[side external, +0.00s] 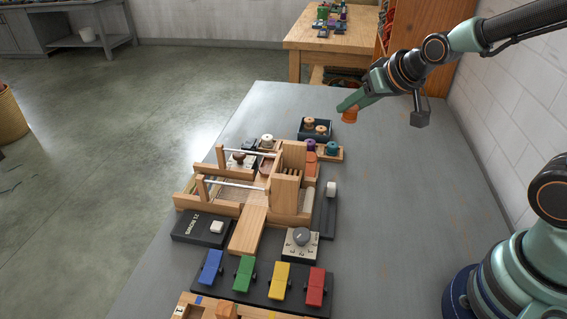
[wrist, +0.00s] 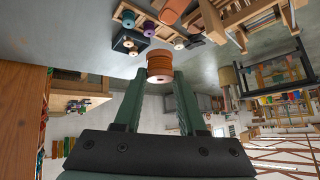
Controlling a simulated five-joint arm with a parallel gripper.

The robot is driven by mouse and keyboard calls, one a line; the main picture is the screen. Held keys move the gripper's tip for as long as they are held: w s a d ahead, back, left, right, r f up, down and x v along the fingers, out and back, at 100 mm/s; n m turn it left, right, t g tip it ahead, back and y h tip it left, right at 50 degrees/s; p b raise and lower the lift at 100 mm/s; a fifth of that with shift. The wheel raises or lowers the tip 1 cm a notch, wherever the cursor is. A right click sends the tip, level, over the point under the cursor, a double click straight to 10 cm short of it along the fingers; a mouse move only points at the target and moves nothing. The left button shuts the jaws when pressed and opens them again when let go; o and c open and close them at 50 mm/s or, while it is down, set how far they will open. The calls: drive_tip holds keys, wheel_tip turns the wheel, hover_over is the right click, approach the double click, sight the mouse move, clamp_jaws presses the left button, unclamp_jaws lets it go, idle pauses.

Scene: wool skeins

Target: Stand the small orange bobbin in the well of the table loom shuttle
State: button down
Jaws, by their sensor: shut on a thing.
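My gripper (side external: 346,108) is shut on the small orange bobbin (side external: 350,116) and holds it in the air at the back of the table, right of the loom. In the wrist view the bobbin (wrist: 160,66) sits between the two green fingertips (wrist: 160,78), with its ridged side showing. The wooden table loom (side external: 246,200) stands mid-table, well left of and nearer than my gripper. I cannot clearly make out the shuttle or its well among the small parts at the loom's back.
A dark box (side external: 301,134) with tan bobbins stands left of my gripper. A wooden rack (side external: 338,155) holds a purple and a teal bobbin. Blue, green, yellow and red pedals (side external: 316,286) lie in front of the loom. The grey table (side external: 410,200) is clear on the right.

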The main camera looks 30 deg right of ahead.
drive_tip(key=w+a, duration=0.1)
drive_tip(key=w, duration=1.9)
drive_tip(key=shift+w+a+r, duration=0.25)
drive_tip(key=shift+a+r, duration=0.05)
drive_tip(key=shift+a, duration=0.05)
drive_tip(key=shift+f, duration=0.1)
wheel_tip(320, 180, down, 20)
drive_tip(key=shift+r, duration=0.25)
drive_tip(key=shift+f, duration=0.1)
drive_tip(key=shift+c, duration=2.4)
unclamp_jaws()
drive_tip(key=shift+s, duration=0.1)
